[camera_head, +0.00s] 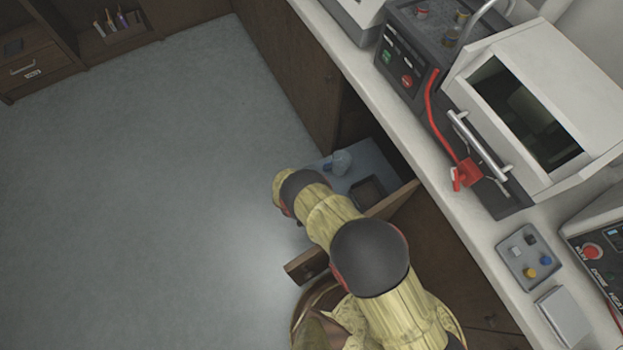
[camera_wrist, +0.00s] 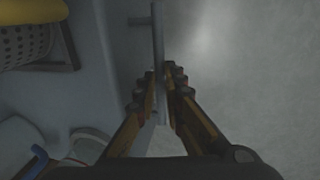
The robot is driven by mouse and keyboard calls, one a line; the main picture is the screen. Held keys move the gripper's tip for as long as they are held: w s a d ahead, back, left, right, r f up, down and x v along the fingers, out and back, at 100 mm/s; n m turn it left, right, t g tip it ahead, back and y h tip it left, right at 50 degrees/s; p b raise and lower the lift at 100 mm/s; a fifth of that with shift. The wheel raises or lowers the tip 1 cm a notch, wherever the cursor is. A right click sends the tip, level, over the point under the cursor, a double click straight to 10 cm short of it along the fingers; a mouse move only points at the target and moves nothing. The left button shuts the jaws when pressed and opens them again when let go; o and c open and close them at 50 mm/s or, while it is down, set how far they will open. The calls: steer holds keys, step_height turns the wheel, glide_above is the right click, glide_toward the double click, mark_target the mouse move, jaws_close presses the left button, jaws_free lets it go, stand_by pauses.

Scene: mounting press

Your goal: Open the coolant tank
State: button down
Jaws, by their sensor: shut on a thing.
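My gripper (camera_wrist: 167,85) is shut on this handle, with one finger on each side. In the head view my gripper is hidden under my own arm.
In the wrist view a perforated part (camera_wrist: 25,45) lies upper left. The grey floor (camera_head: 150,200) left is clear.

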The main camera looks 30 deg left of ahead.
steer(key=shift+s+a, duration=0.4)
steer(key=shift+s, duration=0.35)
steer(key=c, duration=1.9)
jaws_free()
steer(key=r, duration=0.4)
steer(key=s+r, duration=0.1)
steer(key=r, duration=0.2)
steer(key=s+a+r, duration=0.1)
steer(key=r, duration=0.3)
steer(key=shift+a+r, duration=0.1)
steer(key=shift+r, duration=0.25)
